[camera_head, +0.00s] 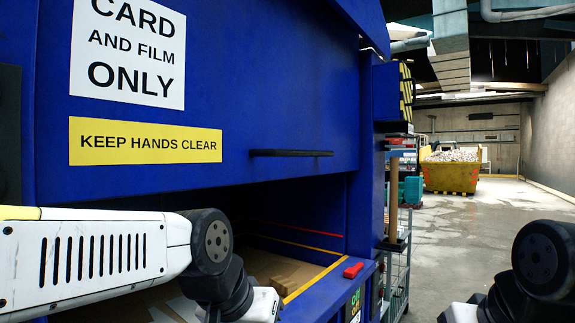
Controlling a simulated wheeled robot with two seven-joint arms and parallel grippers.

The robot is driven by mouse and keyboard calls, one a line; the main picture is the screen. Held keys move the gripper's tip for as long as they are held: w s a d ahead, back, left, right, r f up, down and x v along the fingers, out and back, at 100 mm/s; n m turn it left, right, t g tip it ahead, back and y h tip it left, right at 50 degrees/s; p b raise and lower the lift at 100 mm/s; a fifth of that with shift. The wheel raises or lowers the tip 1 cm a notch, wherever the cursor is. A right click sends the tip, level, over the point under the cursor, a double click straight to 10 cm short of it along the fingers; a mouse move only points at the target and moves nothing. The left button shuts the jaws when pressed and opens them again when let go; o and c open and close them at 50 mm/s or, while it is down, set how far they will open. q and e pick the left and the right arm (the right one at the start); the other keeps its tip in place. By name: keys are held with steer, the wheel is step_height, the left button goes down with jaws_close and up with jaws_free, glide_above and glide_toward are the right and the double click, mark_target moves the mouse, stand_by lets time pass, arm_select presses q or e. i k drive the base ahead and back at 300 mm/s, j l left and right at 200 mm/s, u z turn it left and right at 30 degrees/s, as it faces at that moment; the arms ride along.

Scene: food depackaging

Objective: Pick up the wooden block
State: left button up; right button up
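I cannot pick out a wooden block for certain. A tan upright wooden piece (393,207), long and narrow like a handle, stands against the blue machine's right side, above a dark part. Flat brown cardboard (285,272) lies inside the machine's opening. My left arm crosses the lower left in front of the opening, and its wrist drops out at the bottom edge. My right arm shows only partly at the lower right. Neither gripper's fingers are in the picture.
The big blue baling machine (270,110) fills the left, with an open lower chamber. A yellow skip (450,177) stands far back. The grey floor at right is clear.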

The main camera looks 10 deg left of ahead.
mark_target(284, 286)
steer(key=u, duration=0.5)
steer(key=l+u, duration=0.2)
steer(key=l, duration=0.45)
steer(key=k+l+u, duration=0.15)
steer(key=l, duration=0.5)
steer(key=i+l+u, duration=0.45)
steer(key=i+l, duration=0.2)
steer(key=l, duration=0.3)
steer(key=i+l+u, duration=0.1)
steer(key=i, duration=0.35)
steer(key=i+l, duration=0.3)
steer(key=i, duration=0.2)
steer(key=j+u, duration=0.05)
